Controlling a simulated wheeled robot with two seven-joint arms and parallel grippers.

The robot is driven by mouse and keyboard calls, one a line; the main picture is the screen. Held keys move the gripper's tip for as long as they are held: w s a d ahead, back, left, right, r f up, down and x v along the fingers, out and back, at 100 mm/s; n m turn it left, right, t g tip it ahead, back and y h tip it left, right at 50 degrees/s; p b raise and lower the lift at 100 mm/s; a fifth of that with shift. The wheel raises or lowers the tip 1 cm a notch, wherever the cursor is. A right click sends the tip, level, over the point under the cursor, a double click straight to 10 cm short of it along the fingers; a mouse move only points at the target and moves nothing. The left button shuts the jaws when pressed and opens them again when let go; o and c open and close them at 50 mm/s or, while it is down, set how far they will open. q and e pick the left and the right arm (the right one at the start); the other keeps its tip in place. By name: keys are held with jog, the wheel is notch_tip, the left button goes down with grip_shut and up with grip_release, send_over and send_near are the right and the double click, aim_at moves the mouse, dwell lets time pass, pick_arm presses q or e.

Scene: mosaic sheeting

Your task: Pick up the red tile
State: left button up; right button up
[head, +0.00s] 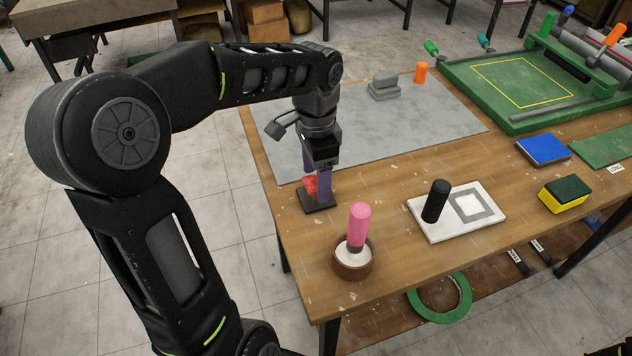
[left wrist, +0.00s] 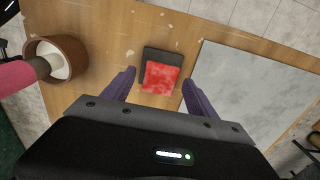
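The red tile (head: 308,184) is at the left end of the wooden table, on or against a small black stand (head: 317,206). In the left wrist view the red tile (left wrist: 161,78) lies between the two purple fingers, with the black stand (left wrist: 162,54) showing behind it. My left gripper (head: 316,184) points down over the stand. Its fingers are open, one on each side of the tile, with gaps visible in the left wrist view (left wrist: 158,78). In the head view a finger hides part of the tile. My right gripper is not seen.
A brown bowl (head: 352,268) with a pink-handled tool (head: 359,222) stands close in front. A grey sheet (head: 430,120) lies behind. A white board (head: 465,226) with a black handle, a yellow-green sponge (head: 563,195) and a green press (head: 540,75) are to the right.

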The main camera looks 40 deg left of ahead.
pick_arm(q)
jog(key=c, duration=1.3)
jog(key=shift+r, duration=0.1)
jog(key=shift+r, duration=0.6)
notch_tip(320, 180, up, 7)
jog(key=shift+f, duration=0.2)
notch_tip(320, 180, up, 3)
jog(key=shift+f+p, duration=0.2)
jog(key=shift+p, duration=0.85)
